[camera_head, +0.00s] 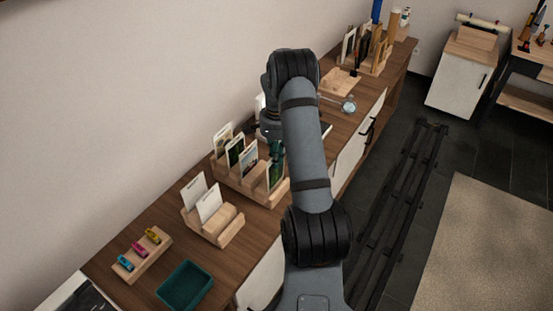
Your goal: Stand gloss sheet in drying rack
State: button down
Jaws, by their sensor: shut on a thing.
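My gripper (276,153) points down over the front end of a wooden slotted rack (228,186). It is shut on a dark green picture sheet (275,176), seemingly the gloss sheet, which is upright at the rack's right end. I cannot tell whether its lower edge is in a slot. Several other picture sheets (248,160) stand in the same rack. A second wooden rack (226,231) nearer the camera holds two pale sheets (209,204). Which of them is the drying rack is not clear. My arm hides part of the counter behind the gripper.
A teal tray (185,286) and a wooden block with coloured clips (143,254) are at the counter's near end. A wooden board (341,82), a round glass-like item (348,106) and upright wooden holders (374,52) are farther back. The wall borders the counter's left side.

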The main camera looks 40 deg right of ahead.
jog(key=shift+f, duration=0.2)
jog(key=shift+f+b, duration=2.35)
jog(key=shift+b, duration=0.05)
jog(key=c, duration=1.9)
grip_release()
jog(key=shift+o, duration=0.4)
jog(key=shift+r, duration=0.1)
notch_tip(320, 180, up, 9)
jog(key=p, duration=0.6)
jog(key=shift+f, duration=0.2)
